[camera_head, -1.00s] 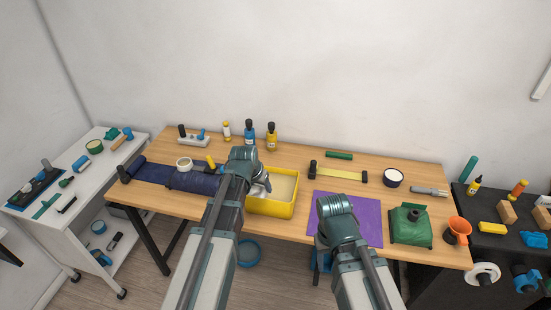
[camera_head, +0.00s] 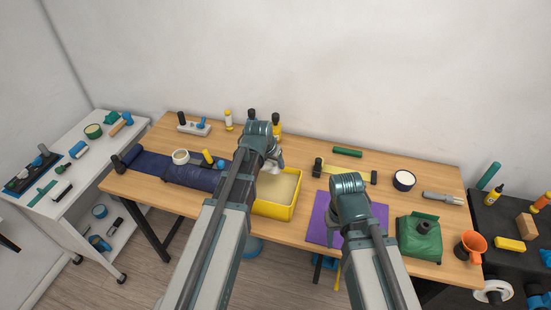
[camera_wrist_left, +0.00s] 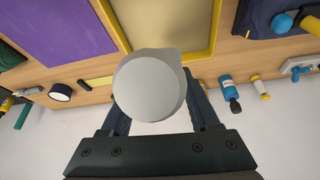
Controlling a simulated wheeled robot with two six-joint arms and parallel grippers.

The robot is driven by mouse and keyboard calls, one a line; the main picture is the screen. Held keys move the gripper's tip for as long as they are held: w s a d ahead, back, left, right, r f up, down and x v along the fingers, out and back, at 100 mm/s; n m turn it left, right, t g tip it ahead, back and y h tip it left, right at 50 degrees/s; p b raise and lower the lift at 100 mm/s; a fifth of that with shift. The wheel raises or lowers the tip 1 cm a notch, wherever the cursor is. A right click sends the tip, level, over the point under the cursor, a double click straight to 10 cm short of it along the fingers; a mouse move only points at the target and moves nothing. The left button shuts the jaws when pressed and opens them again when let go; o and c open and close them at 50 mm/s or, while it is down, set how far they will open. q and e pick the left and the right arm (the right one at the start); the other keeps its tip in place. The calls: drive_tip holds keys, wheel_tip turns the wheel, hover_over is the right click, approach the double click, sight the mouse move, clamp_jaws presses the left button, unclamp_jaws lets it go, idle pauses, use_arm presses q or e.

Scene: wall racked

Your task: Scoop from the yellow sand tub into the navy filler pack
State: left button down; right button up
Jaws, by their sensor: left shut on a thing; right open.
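The yellow sand tub (camera_head: 275,212) stands mid-table with pale sand (camera_head: 277,186) in it. It also shows at the top of the left wrist view (camera_wrist_left: 212,32). My left gripper (camera_head: 271,163) is shut on a pale grey scoop (camera_wrist_left: 148,88), held over the tub's back left part. The scoop's contents cannot be seen. The navy filler pack (camera_head: 195,178) lies left of the tub, partly behind my left arm; it shows at the top right in the wrist view (camera_wrist_left: 262,18).
A purple mat (camera_head: 318,226) and a green pack (camera_head: 419,243) lie right of the tub, with an orange funnel cup (camera_head: 470,245) at the right edge. Bottles stand behind.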

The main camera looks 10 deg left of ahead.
use_arm(q)
drive_tip(key=shift+f, duration=0.15)
wheel_tip(320, 180, down, 13)
drive_tip(key=b, duration=1.3)
drive_tip(key=shift+f+b, duration=0.55)
drive_tip(key=shift+b, duration=0.15)
drive_tip(key=shift+s+f, duration=0.15)
drive_tip(key=shift+s, duration=0.05)
drive_tip(key=t+b, duration=0.2)
drive_tip(key=s+t+b, duration=0.1)
drive_tip(key=b, duration=0.1)
drive_tip(key=shift+t+h, duration=0.3)
drive_tip(key=shift+t, duration=0.1)
drive_tip(key=shift+w+t+b, duration=0.1)
drive_tip(key=shift+t+b, duration=0.4)
drive_tip(key=shift+b, duration=0.3)
drive_tip(key=shift+r, duration=0.3)
drive_tip(key=shift+r, duration=0.1)
